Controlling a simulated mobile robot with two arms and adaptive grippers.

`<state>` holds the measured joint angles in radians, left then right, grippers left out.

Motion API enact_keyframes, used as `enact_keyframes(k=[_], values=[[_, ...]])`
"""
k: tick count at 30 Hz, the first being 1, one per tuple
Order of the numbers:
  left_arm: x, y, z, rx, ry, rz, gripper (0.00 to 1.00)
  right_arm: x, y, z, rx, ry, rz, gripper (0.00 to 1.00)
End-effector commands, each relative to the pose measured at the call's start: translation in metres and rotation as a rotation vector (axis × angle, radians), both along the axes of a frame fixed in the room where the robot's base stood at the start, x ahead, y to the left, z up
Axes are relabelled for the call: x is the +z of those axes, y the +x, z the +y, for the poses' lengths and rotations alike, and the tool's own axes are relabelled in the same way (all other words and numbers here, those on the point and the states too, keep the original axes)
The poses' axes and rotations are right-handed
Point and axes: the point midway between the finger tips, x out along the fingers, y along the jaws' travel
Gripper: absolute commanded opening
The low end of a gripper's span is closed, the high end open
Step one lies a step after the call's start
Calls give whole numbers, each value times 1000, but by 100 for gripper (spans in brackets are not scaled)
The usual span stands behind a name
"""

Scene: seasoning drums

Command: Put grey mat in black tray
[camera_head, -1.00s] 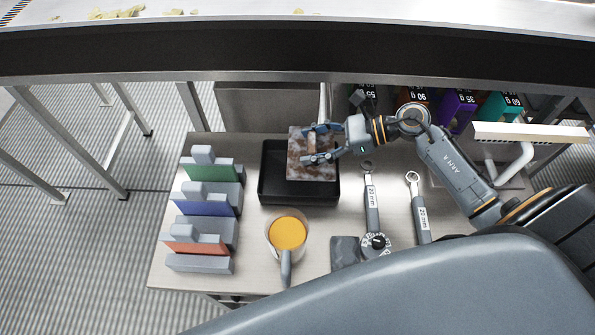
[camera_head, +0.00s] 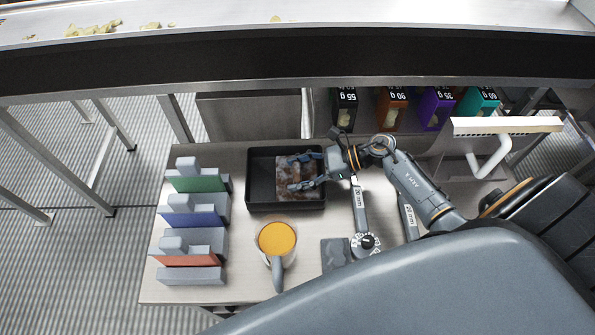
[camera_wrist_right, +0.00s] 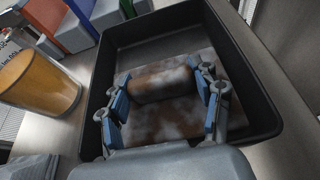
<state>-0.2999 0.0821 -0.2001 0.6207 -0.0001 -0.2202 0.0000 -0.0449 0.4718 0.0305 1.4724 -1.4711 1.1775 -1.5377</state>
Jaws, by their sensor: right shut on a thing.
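The grey mat (camera_head: 287,178), stained with brown, lies inside the black tray (camera_head: 259,202), towards its right side. In the right wrist view the mat (camera_wrist_right: 160,124) has a rounded ridge standing up between my fingers, and the tray's wall (camera_wrist_right: 250,75) rises around it. My right gripper (camera_head: 306,171) reaches into the tray from the right and is shut on the mat's ridge; its fingers (camera_wrist_right: 164,98) lie on both sides of it. Whether the mat rests fully flat on the tray floor is hard to tell. My left gripper is not in view.
Left of the tray stand grey holders with green, blue and red panels (camera_head: 195,218). In front is a mug of orange liquid (camera_head: 277,240). Seasoning boxes (camera_head: 435,106) stand behind.

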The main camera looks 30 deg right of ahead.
Motion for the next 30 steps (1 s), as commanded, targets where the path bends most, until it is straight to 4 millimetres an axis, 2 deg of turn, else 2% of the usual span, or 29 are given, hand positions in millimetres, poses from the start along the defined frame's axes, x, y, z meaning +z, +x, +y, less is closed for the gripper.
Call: enact_keyframes(k=[6, 7, 9, 10, 19, 23, 25, 30], values=[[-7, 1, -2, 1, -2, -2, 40, -6, 0, 0, 0, 0, 0, 33], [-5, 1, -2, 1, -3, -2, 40, -4, 0, 0, 0, 1, 0, 71], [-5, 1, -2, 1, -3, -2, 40, -3, 0, 0, 0, 0, 1, 85], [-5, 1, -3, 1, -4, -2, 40, -3, 0, 0, 0, 0, 1, 87], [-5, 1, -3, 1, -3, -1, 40, -3, 0, 0, 0, 0, 1, 87], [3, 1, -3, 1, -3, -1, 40, 4, 0, 0, -1, 1, 0, 87], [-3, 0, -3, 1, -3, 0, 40, 2, -4, -9, -2, -3, 1, 87], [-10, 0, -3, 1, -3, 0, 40, 13, -17, -35, 0, -5, 1, 87]])
